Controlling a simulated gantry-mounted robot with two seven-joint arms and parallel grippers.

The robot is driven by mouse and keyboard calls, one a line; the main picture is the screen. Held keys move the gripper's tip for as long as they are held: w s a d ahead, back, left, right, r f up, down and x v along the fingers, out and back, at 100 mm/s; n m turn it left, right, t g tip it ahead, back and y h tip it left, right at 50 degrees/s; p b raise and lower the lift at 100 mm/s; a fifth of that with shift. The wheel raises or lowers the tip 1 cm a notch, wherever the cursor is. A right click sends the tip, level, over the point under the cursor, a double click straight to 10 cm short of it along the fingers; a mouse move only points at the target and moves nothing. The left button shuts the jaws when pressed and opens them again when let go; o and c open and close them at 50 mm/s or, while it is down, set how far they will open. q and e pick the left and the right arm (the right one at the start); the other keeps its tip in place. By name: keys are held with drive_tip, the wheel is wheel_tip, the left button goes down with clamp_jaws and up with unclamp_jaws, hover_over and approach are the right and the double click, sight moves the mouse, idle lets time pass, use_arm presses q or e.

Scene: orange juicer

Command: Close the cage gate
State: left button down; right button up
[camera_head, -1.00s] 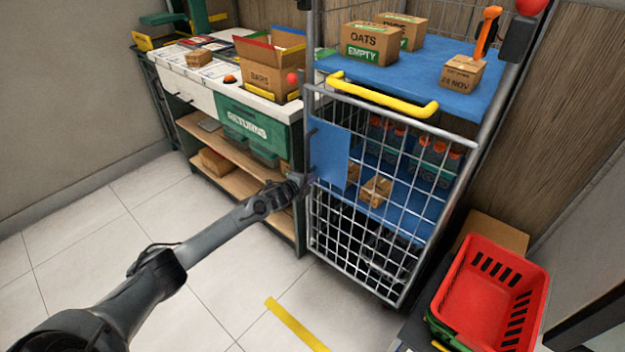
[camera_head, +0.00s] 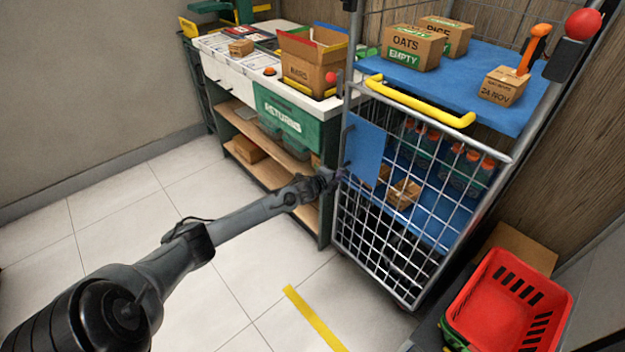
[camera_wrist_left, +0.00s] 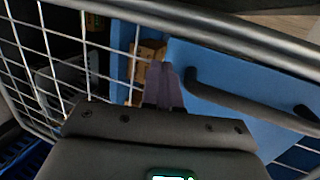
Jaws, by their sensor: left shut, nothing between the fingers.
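The cage gate (camera_head: 408,224) is a grey wire mesh panel with a blue plate (camera_head: 364,148) at its left. It stands across the front of the roll cage, below the yellow bar (camera_head: 420,101). Whether it is latched cannot be told. My left gripper (camera_head: 338,176) is at the gate's left edge, by the blue plate. In the left wrist view the gripper (camera_wrist_left: 163,72) is shut and empty, pointing at the mesh beside the blue plate (camera_wrist_left: 215,85). A dark handle (camera_wrist_left: 245,100) on the plate lies just right of the fingers. My right gripper is not in view.
The cage's blue top shelf (camera_head: 455,75) holds boxes and an orange-handled tool. A red basket (camera_head: 510,305) stands at the lower right. The returns bench (camera_head: 290,122) stands close left of the cage. The floor (camera_head: 230,270) in front is mostly clear, with a yellow stripe.

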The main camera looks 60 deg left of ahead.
use_arm(q)
drive_tip(key=a+f+p+v, duration=0.1)
drive_tip(key=p+v, duration=0.3)
drive_tip(key=v, duration=0.7)
drive_tip(key=shift+s+p, duration=0.35)
drive_tip(key=shift+s, duration=0.2)
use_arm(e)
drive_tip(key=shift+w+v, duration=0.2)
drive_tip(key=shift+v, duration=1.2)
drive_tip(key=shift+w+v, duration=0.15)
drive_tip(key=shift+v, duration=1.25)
